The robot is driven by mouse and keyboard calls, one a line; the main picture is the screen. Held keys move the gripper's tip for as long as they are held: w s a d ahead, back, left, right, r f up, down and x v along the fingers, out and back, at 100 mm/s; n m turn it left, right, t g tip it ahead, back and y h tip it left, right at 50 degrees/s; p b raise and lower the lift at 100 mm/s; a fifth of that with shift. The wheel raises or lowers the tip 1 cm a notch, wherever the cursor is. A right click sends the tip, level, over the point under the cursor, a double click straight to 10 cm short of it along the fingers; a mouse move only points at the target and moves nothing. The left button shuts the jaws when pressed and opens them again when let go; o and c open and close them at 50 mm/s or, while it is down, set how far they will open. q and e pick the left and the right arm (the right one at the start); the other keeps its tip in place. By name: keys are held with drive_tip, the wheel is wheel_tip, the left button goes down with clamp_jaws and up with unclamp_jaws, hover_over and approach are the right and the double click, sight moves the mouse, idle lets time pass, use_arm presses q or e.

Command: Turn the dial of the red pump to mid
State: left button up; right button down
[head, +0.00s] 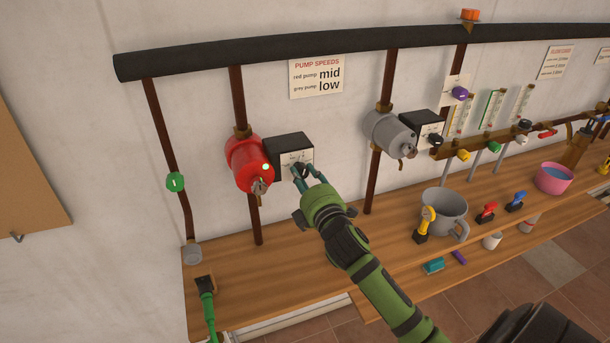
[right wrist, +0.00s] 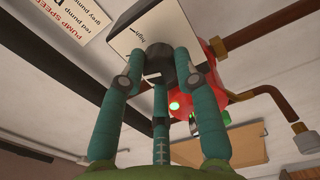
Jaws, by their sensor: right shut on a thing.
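The red pump (head: 243,162) is mounted on a brown pipe at the left, with a green light on its front. It also shows in the right wrist view (right wrist: 206,92). A black box (head: 288,143) with a white face joins its right side. A dark dial (right wrist: 160,64) sits on that white face. My right gripper (head: 302,172) reaches up to the face, with its teal fingers shut around the dial. The fingers hide much of the dial and its markings, so I cannot tell where it points. My left gripper is not in view.
A sign (head: 317,76) gives red pump mid, grey pump low. The grey pump (head: 388,130) with its own black box stands to the right. Below is a wooden bench (head: 300,265) with a grey mug (head: 447,208) and a pink bowl (head: 554,180).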

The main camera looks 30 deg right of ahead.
drive_tip(key=shift+m, duration=0.9)
drive_tip(key=c, duration=0.9)
unclamp_jaws()
drive_tip(key=v, duration=1.2)
drive_tip(key=shift+a, duration=0.15)
